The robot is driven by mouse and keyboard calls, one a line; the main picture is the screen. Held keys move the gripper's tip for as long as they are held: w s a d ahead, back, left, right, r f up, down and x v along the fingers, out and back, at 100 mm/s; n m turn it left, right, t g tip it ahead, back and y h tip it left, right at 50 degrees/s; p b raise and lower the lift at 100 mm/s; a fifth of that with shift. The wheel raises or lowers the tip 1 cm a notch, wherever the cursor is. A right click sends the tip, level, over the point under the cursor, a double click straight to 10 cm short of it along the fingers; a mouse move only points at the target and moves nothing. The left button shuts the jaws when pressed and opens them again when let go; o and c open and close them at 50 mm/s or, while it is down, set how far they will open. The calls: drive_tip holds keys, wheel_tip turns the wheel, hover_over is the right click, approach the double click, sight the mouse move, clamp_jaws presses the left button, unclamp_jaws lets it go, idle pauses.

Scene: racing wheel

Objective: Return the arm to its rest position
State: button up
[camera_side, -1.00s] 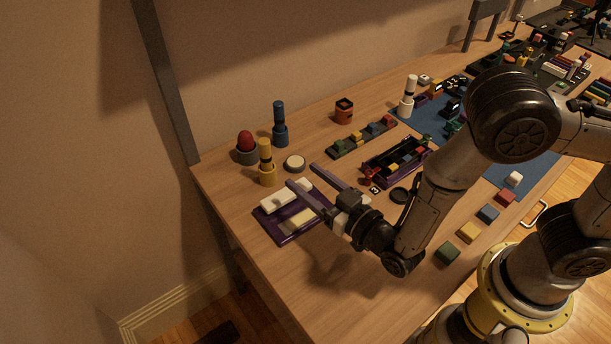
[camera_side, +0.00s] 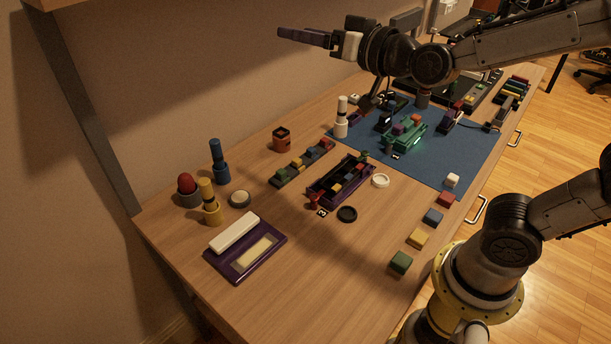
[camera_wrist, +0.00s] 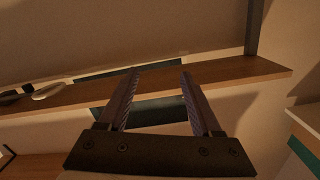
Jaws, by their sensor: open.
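My gripper (camera_side: 305,37) is raised high above the back of the table in the side view, its fingers pointing left toward the wall. In the wrist view my gripper (camera_wrist: 158,85) shows two fingers spread apart with nothing between them. It is open, empty and clear of the things on the table (camera_side: 300,265).
A purple tray (camera_side: 246,265) with a white bar lies at the table's front left. A purple box (camera_side: 340,182) with coloured blocks stands mid-table, and a blue mat (camera_side: 450,160) lies right of it. A shelf (camera_wrist: 80,98) against the wall shows in the wrist view.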

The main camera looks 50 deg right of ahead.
drive_tip(key=s+d+f+n+g, duration=0.1)
drive_tip(key=s+f+g, duration=0.5)
drive_tip(key=s, duration=0.6)
drive_tip(key=s+d+f+n+g, duration=0.2)
drive_tip(key=s+f+g, duration=0.3)
drive_tip(key=s+f, duration=0.3)
drive_tip(key=s, duration=0.4)
drive_tip(key=shift+g, duration=0.4)
drive_tip(key=shift+d+r, duration=0.1)
drive_tip(key=shift+c, duration=0.2)
